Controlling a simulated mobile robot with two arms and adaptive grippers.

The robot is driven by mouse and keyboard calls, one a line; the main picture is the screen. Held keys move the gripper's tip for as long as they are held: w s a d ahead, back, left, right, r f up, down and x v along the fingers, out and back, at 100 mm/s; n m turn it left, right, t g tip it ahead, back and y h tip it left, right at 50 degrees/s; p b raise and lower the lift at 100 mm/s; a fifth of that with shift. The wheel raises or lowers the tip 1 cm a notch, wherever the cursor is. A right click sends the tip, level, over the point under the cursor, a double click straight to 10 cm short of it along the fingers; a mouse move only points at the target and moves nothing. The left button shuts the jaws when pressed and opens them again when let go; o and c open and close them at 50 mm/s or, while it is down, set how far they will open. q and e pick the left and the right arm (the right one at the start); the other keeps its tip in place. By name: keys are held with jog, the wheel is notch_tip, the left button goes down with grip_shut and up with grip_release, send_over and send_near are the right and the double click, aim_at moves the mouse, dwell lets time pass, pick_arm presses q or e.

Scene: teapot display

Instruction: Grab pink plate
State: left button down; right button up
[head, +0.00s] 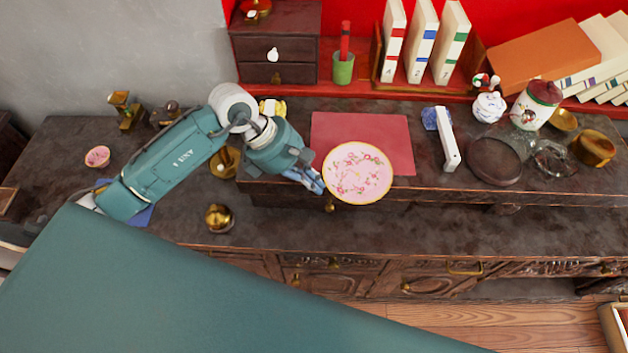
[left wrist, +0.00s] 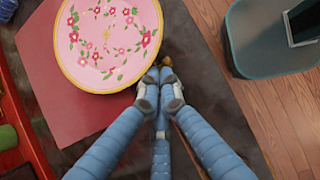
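The pink plate (head: 358,172) is round, with a yellow rim and painted red flowers. In the head view it covers the near part of a red mat (head: 335,128) and reaches past the front edge of the raised top. It also shows in the left wrist view (left wrist: 105,40). My left gripper (head: 318,186) has its blue fingers at the plate's left rim. In the left wrist view its fingertips (left wrist: 158,78) are close together beside the rim. I cannot tell whether the rim is between them. My right gripper is not in view.
A brass pot (head: 219,218) stands left of the gripper on the lower ledge. A white-and-blue object (head: 447,140) lies right of the mat. A lidded jar (head: 535,105) and glassware (head: 553,158) stand further right. Books and a green cup (head: 343,69) stand behind.

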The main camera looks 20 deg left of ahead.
pick_arm(q)
jog(key=shift+w+d+b, duration=0.2)
jog(key=shift+d+b, duration=0.45)
jog(key=shift+d, duration=0.15)
